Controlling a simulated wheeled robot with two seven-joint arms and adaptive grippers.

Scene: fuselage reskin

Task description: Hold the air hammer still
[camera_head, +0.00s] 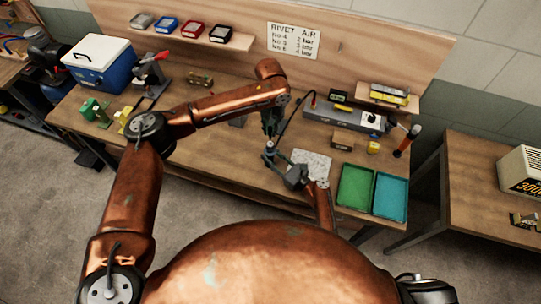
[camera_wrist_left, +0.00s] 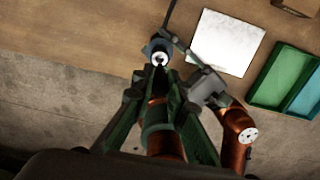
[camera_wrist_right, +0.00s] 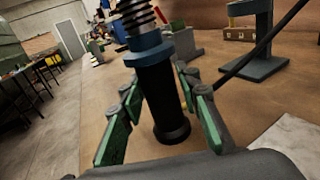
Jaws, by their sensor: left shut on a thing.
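The air hammer, a black cylinder (camera_wrist_right: 162,98) with a blue ring and a dark coil, stands nearly upright in the right wrist view. In the left wrist view its round end (camera_wrist_left: 159,52) shows just past my left fingertips. My left gripper (camera_head: 270,128) is shut on it above the bench; its fingers (camera_wrist_left: 161,82) converge there, hiding part of it. My right gripper (camera_head: 272,157) is lower, beside the hammer. Its green-padded fingers (camera_wrist_right: 160,82) are spread on either side of the cylinder; firm contact is not visible.
A pale speckled sheet (camera_head: 313,163) lies right of the grippers. A green tray (camera_head: 355,186) and a teal tray (camera_head: 391,196) sit farther right. A black hose (camera_wrist_right: 262,45) runs behind the hammer. A grey unit (camera_head: 345,117) stands at the back.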

